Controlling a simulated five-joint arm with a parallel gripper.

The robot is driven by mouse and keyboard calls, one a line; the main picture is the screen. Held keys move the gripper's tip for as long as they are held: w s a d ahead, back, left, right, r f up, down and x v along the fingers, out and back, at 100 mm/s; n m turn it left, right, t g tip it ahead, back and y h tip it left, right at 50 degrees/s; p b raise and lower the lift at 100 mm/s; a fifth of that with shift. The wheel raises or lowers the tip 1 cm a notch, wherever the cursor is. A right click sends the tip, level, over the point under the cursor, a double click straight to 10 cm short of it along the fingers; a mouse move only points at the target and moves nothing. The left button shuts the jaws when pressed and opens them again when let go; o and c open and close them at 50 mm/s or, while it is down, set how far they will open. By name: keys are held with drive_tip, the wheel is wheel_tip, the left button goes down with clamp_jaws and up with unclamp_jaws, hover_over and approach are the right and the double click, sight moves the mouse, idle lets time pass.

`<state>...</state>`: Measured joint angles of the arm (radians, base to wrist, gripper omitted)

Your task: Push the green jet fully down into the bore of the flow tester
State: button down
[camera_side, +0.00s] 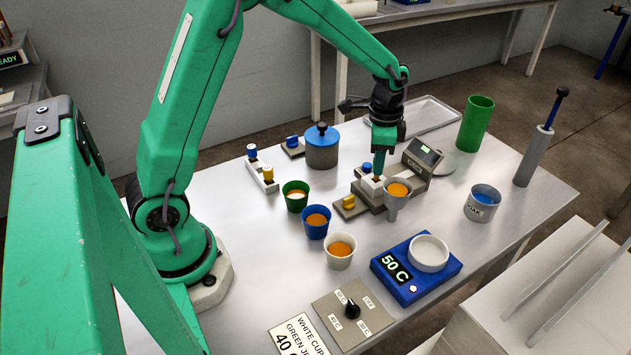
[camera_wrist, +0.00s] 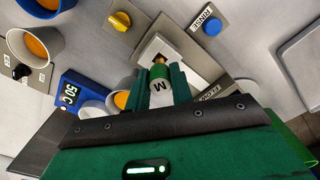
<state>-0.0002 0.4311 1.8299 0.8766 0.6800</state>
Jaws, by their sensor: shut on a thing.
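The green jet (camera_wrist: 158,76), marked M and with a brass end, is between the two fingers of my gripper (camera_wrist: 162,88), which is shut on it. In the side view my gripper (camera_side: 378,170) points straight down over the white block of the flow tester (camera_side: 367,191). The brass end shows just under the fingers, at the top of that block. In the wrist view the white block of the flow tester (camera_wrist: 152,46) lies directly beyond the jet. The bore is mostly hidden by the jet, and I cannot tell how deep the jet sits.
A grey funnel cup (camera_side: 398,194) stands close at the tester's right, beside a display (camera_side: 425,152). A yellow knob (camera_side: 348,202) is in front. A jet rack (camera_side: 263,177) holds a blue and a yellow jet. Green (camera_side: 295,200), blue (camera_side: 315,226) and white (camera_side: 340,255) cups stand left.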

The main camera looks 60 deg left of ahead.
drive_tip(key=shift+f, duration=1.35)
drive_tip(key=c, duration=1.1)
unclamp_jaws()
drive_tip(key=shift+c, duration=0.2)
wheel_tip(320, 180, up, 7)
drive_tip(key=shift+r, duration=0.45)
